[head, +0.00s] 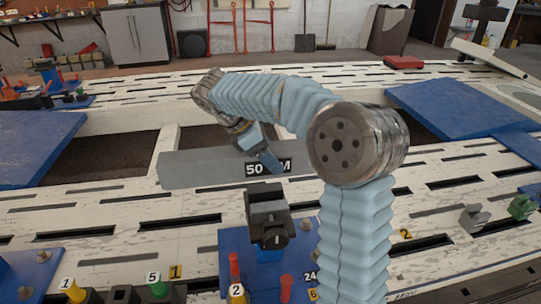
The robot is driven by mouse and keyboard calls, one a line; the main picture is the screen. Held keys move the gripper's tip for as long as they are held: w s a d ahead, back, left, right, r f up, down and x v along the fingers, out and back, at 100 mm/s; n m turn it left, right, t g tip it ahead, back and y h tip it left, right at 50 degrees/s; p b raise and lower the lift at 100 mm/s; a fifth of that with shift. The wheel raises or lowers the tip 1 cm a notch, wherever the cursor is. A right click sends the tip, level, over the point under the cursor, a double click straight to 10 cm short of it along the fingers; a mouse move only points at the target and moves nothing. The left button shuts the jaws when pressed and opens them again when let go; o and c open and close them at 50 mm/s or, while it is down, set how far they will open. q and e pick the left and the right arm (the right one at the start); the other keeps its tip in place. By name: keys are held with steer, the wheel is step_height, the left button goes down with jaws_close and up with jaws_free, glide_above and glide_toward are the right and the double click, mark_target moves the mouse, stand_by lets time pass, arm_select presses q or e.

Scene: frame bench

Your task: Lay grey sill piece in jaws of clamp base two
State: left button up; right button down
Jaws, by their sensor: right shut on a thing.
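The grey sill piece (200,168) is a long flat bar with a black-and-white label reading "50" and "M", the middle hidden. My right gripper (268,160) is shut on it from above, near the label; its fingertips are partly hidden. My right forearm hides the bar's right part. A dark clamp (268,212) with block jaws stands on a blue plate, nearer than the bar and apart from it in the picture. My left gripper is not in view.
The white slotted bench (120,205) has dark openings and blue panels (450,105) at the back. Numbered yellow and green pegs (156,285) stand at the front left, with red pegs (286,288) near the dark clamp. A green block (521,206) is at far right.

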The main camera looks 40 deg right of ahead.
mark_target(271, 173)
steer(key=shift+d+r, duration=0.1)
steer(key=shift+r, duration=0.1)
steer(key=shift+f+b, duration=1.55)
steer(key=shift+f, duration=1.4)
steer(key=shift+f+b, duration=0.3)
steer(key=shift+f, duration=1.05)
steer(key=shift+c, duration=1.1)
jaws_free()
steer(key=shift+o, duration=0.9)
steer(key=shift+f, duration=0.15)
